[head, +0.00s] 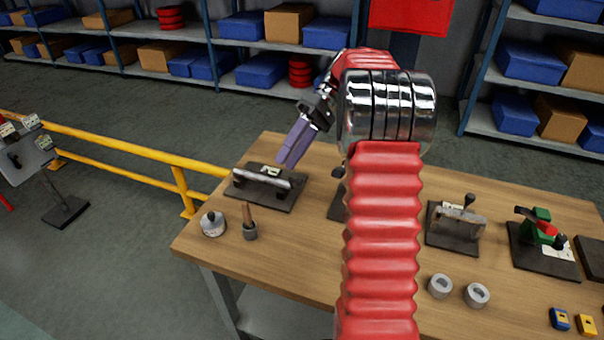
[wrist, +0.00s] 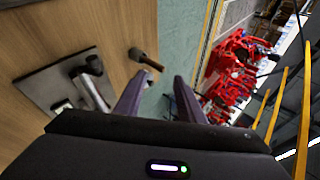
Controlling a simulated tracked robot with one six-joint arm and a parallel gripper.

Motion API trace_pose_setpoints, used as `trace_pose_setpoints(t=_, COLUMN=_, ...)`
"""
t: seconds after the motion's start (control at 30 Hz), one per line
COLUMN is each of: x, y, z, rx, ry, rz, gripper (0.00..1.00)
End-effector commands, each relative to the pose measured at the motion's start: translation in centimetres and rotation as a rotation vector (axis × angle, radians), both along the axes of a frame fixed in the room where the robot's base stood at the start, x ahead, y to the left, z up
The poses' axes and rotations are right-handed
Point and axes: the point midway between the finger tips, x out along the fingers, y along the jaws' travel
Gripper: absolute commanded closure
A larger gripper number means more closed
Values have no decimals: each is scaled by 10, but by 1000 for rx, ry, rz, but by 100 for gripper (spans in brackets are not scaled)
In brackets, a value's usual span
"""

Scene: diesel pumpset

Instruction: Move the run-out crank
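No part in view is clearly marked as the run-out crank, and I cannot tell which it is. A fixture with a dark base plate and a horizontal grey bar (head: 268,177) stands at the table's left back; it also shows at the left of the wrist view (wrist: 92,88). A lever with a ball knob (head: 468,202) rises from a fixture at the right. My gripper (head: 293,145) is above and behind the left fixture, apart from it. In the wrist view its purple fingers (wrist: 157,92) are spread with nothing between them. My arm partly hides a middle fixture.
A wooden handle stands in a grey cup (head: 250,229) beside a lidded round pot (head: 213,224). A green fixture with a red handle (head: 541,227) and two grey rings are at the right. A yellow rail (head: 130,148) runs at left. The left front tabletop is partly clear.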

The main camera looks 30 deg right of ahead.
Motion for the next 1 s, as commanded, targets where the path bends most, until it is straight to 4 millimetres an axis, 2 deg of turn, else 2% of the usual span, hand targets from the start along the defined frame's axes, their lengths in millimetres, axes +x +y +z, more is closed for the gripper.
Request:
trace_pose_setpoints(t=0.1, x=-8, y=25, z=12, rx=-85, ry=15, rz=-17, gripper=65)
trace_pose_setpoints(t=0.5, x=-47, y=91, z=33, rx=-353, ry=19, rz=-108, gripper=65)
trace_pose_setpoints(t=1.0, x=-113, y=146, z=38, rx=-620, ry=-96, rz=-254, gripper=65)
